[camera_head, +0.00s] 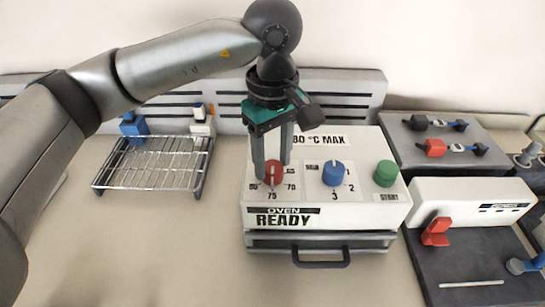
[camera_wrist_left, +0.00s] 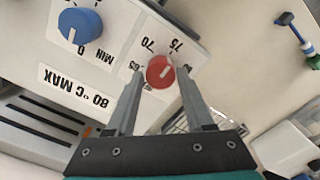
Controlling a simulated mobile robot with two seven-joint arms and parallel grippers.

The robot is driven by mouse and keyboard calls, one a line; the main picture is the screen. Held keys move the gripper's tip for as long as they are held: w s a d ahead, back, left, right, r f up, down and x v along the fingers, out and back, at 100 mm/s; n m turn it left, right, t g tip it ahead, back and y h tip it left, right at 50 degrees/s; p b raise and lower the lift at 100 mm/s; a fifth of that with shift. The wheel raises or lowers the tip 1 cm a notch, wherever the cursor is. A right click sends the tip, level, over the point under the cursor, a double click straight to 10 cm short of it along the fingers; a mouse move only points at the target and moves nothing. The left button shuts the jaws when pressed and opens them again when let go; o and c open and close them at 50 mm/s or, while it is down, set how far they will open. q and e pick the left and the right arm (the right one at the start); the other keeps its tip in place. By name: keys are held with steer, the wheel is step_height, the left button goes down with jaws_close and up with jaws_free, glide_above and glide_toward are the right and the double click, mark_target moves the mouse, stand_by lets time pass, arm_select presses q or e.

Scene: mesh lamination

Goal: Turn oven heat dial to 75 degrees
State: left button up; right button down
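The oven (camera_head: 328,213) is a white box with a READY label. Its red heat dial (camera_head: 273,172) sits at the left of the panel, with 65, 70, 75 and 80 around it. My left gripper (camera_head: 272,168) points down over the dial, open, with one finger on each side. In the left wrist view the dial (camera_wrist_left: 160,72) lies between the fingertips (camera_wrist_left: 160,75), with a gap on both sides. Its white mark slants to the upper right there, to the right of the 75; the exact reading is unclear. My right gripper is not in view.
A blue timer dial (camera_head: 333,174) and a green START button (camera_head: 385,173) stand right of the red dial. A wire rack (camera_head: 150,165) lies at left. A white machine with a red lever (camera_head: 436,232) stands at right. The front left table is clear.

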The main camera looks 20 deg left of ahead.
mark_target(272, 166)
arm_select(q)
steer(key=o, duration=0.3)
steer(key=shift+f, duration=0.1)
step_height(272, 166, up, 15)
steer(key=p, duration=0.2)
steer(key=shift+r+p, duration=0.2)
steer(key=shift+p, duration=0.2)
